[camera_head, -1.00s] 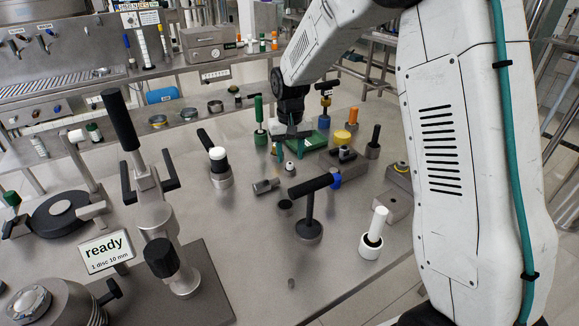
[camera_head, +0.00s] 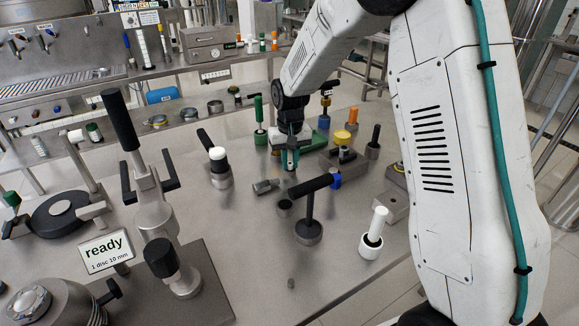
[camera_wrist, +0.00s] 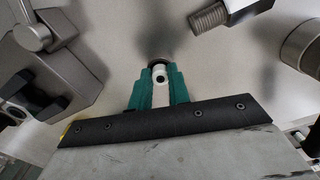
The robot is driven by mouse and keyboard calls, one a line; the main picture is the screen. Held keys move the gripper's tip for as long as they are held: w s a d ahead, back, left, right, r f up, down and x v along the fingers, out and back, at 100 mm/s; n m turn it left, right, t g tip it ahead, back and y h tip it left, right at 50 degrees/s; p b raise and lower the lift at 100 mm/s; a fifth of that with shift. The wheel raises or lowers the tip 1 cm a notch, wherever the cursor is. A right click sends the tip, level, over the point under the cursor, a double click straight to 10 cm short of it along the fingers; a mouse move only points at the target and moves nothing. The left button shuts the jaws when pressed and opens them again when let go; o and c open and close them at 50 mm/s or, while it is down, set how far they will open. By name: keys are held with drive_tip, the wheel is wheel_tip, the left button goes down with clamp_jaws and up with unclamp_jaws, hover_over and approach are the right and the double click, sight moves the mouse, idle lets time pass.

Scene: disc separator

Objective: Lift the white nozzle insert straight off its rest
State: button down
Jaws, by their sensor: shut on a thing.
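The white nozzle insert (camera_wrist: 160,92) shows in the wrist view as a small white cylinder with a dark hole, between my two teal fingers. My gripper (camera_wrist: 159,84) is shut on it, one finger on each side. In the head view my gripper (camera_head: 290,160) points down, low over the steel table, and its fingers hide most of the insert. A dark rounded edge shows just beyond the insert in the wrist view, perhaps part of its rest. I cannot tell whether the insert still touches the rest.
A threaded metal part (camera_head: 265,186) lies left of my gripper. A black T-handled tool (camera_head: 309,205) stands in front. A white-topped post (camera_head: 218,160) is at the left, and a white peg in a cup (camera_head: 376,228) at the right. The table's front middle is mostly clear.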

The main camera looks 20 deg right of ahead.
sight(290, 163)
drive_tip(key=shift+r, duration=3.3)
